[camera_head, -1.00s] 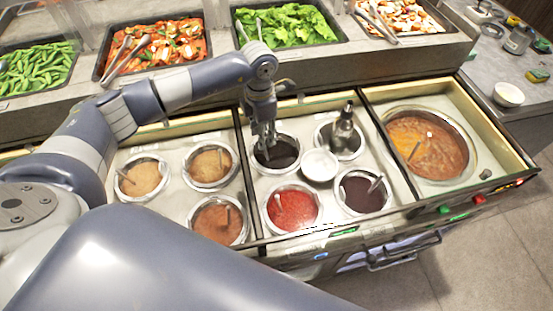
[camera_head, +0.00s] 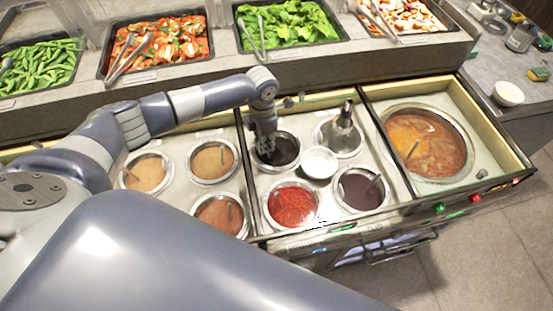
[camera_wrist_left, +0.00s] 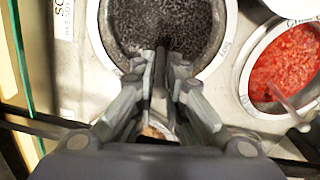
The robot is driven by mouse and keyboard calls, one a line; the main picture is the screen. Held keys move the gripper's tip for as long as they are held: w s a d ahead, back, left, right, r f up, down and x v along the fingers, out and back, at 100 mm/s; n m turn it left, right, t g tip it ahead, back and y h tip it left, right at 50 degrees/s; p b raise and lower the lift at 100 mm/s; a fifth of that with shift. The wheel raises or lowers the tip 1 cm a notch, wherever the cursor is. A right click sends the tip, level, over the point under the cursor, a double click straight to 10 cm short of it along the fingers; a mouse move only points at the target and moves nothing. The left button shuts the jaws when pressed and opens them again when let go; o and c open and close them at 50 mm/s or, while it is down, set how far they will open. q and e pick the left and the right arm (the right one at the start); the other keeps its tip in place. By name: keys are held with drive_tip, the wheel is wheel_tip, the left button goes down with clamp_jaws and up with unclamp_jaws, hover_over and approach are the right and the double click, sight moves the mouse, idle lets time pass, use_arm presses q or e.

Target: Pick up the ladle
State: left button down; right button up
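My left gripper (camera_head: 265,150) reaches down into the well of black sauce (camera_head: 287,150) at the back left of the middle section. In the left wrist view its two fingers (camera_wrist_left: 162,62) are close together over the black, speckled sauce (camera_wrist_left: 205,25). A thin upright strip, which looks like the ladle's handle (camera_wrist_left: 160,75), stands between the fingers, and they appear closed on it. The ladle's bowl is hidden in the sauce and behind the fingers. My right gripper is not in view.
A red sauce well (camera_head: 292,205) lies just in front, with a white bowl (camera_head: 319,162) to the right. Metal dividers separate the sections. Food trays (camera_head: 290,27) line the raised back counter.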

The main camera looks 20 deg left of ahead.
use_arm(q)
drive_tip(key=shift+r, duration=0.1)
drive_tip(key=shift+w+r, duration=0.1)
drive_tip(key=shift+r, duration=0.2)
wheel_tip(320, 180, up, 8)
drive_tip(key=b, duration=0.3)
drive_tip(key=shift+r, duration=0.65)
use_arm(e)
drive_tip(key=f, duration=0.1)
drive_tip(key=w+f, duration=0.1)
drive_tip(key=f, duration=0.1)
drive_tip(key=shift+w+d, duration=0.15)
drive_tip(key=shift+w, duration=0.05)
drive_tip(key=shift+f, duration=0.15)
use_arm(q)
drive_tip(key=shift+f+b, duration=0.2)
drive_tip(key=shift+b, duration=0.15)
drive_tip(key=shift+f+b, duration=3.25)
drive_tip(key=shift+f, duration=0.75)
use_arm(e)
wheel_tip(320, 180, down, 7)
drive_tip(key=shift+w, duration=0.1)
